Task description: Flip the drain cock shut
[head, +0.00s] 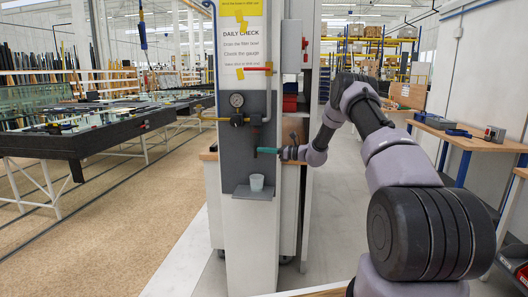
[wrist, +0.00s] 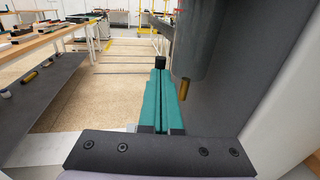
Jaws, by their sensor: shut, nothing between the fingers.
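In the wrist view the brass drain cock (wrist: 184,88) hangs under the dark filter bowl (wrist: 190,50), just right of the teal fingers. My gripper (wrist: 161,72) is shut and empty, its two fingers side by side. A small black piece shows at the fingertips; I cannot tell what it belongs to. In the head view my gripper (head: 259,151) reaches in from the right, below the gauge and yellow fitting. The bowl (head: 256,121) is small there, and the cock's lever is not clear. I cannot tell whether the fingers touch the cock.
A pale cup (head: 257,182) stands on a small shelf (head: 254,193) below my gripper. A dark table (head: 88,139) stands left, across open floor.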

